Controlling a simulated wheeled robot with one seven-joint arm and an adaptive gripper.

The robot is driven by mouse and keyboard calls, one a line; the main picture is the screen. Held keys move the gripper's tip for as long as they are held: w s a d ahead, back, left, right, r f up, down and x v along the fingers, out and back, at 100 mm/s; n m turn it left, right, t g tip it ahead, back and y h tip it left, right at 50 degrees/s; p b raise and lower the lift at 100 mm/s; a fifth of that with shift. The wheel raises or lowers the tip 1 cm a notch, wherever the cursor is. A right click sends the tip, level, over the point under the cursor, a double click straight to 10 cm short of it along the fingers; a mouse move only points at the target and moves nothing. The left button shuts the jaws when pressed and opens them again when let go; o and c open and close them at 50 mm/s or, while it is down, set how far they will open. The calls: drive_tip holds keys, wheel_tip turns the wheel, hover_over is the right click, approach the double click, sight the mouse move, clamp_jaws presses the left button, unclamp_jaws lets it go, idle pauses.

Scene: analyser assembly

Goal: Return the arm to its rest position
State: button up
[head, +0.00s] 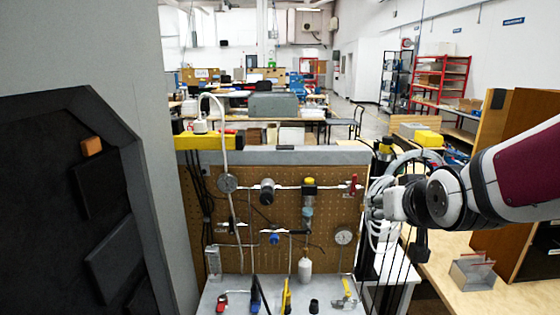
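My arm reaches in from the right edge, with a maroon and white link and a dark grey wrist joint. It is in front of the right side of the scene, level with the right edge of the pegboard panel. My gripper (386,206) is at the arm's left end, small and seen against pale looped tubes and dark bars. Its fingers cannot be made out clearly, so I cannot tell whether they are open or shut. No held object can be made out.
A pegboard panel (258,174) with gauges, valves and tubing stands ahead. Several tools lie on the grey shelf (240,284) below it. A dark panel (60,190) and grey wall fill the left.

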drive_tip(key=s+a+g, duration=0.2)
drive_tip(key=s+g, duration=0.3)
drive_tip(key=s, duration=1.7)
drive_tip(key=shift+s+r+n+g, duration=0.25)
drive_tip(key=shift+r+n+g, duration=0.05)
drive_tip(key=shift+r, duration=0.15)
